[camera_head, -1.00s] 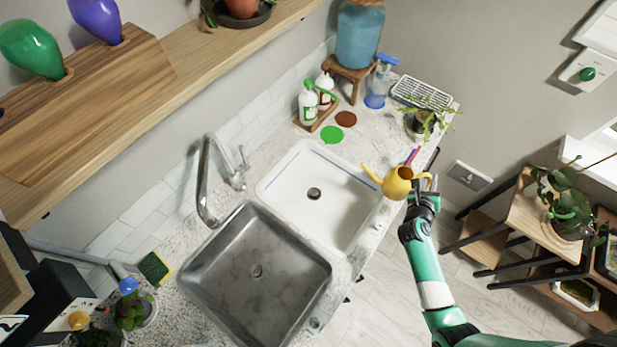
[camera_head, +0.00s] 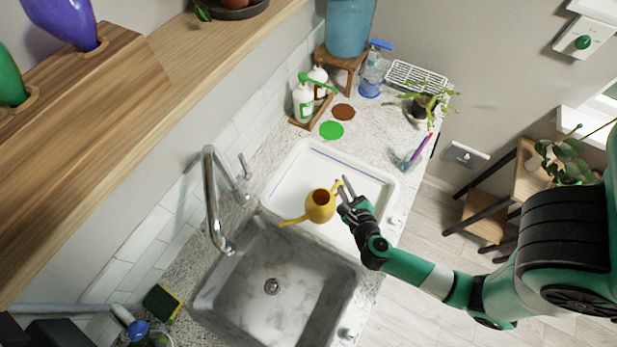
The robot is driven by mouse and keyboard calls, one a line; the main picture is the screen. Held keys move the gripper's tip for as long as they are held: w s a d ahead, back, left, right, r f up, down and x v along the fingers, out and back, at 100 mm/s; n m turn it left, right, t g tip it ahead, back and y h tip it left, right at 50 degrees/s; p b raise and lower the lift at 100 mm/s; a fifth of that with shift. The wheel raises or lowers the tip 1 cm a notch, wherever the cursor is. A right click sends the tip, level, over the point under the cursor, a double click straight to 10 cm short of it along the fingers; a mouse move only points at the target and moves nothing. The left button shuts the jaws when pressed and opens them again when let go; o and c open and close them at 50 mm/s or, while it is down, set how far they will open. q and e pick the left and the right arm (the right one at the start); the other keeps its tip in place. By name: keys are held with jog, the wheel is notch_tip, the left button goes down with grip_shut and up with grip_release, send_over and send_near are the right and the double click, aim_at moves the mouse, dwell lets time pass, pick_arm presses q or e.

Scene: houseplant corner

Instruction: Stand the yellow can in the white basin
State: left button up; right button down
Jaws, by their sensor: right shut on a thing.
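The yellow can (camera_head: 320,207), a small watering can, is held by its handle side in my right gripper (camera_head: 343,191). Its long spout points to the lower left. The can looks upright, and its dark open top shows. It appears in the air over the near part of the white basin (camera_head: 335,168), close to the edge shared with the grey metal basin. Its exact height above the basin is hard to tell. The can and gripper hide part of the white basin and its drain.
The grey metal basin (camera_head: 262,295) lies in front of the white one. A curved tap (camera_head: 212,195) stands at their left. Soap bottles (camera_head: 303,100), green (camera_head: 332,130) and brown (camera_head: 343,112) discs and a potted plant (camera_head: 423,107) stand behind. A purple pen-like thing (camera_head: 424,147) is at the right.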

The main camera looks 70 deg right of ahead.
jog(key=w+d+f+b, duration=0.2)
jog(key=w+d+f, duration=0.1)
jog(key=f, duration=0.1)
jog(key=w+d+f+b, duration=0.3)
jog(key=f, duration=0.1)
jog(key=w+d+f+b, duration=0.2)
jog(key=w+d+f, duration=0.1)
jog(key=d+f, duration=0.1)
jog(key=shift+w+f+b, duration=0.2)
jog(key=shift+f+b, duration=0.1)
jog(key=shift+b, duration=0.05)
jog(key=shift+f, duration=0.25)
jog(key=shift+r, duration=0.15)
jog(key=c, duration=0.9)
grip_release()
